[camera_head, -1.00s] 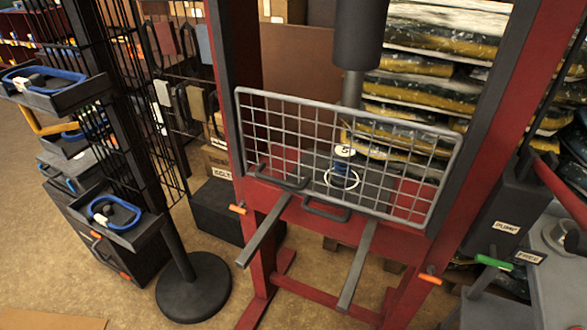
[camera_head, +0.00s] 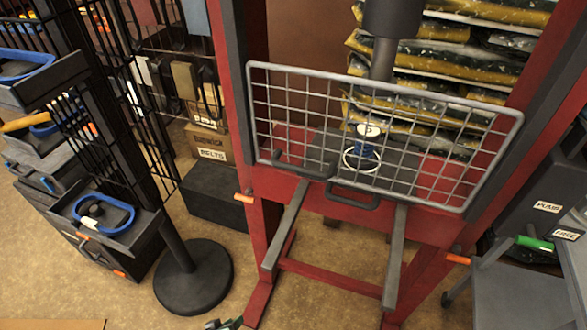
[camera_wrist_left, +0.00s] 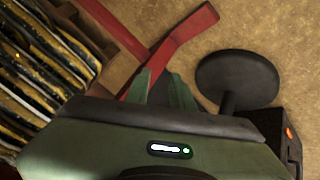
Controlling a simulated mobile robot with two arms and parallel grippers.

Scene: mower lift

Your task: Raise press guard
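The press guard (camera_head: 262,120) is a grey-framed wire mesh panel. It hangs tilted across the front of the red press frame (camera_head: 222,80). My right gripper is not visible.
Two grey bars (camera_head: 286,225) jut forward below the guard. A black stand with a round base (camera_head: 193,280) and trays (camera_head: 110,235) stands left. A grey cart with a green handle (camera_head: 533,243) is at right.

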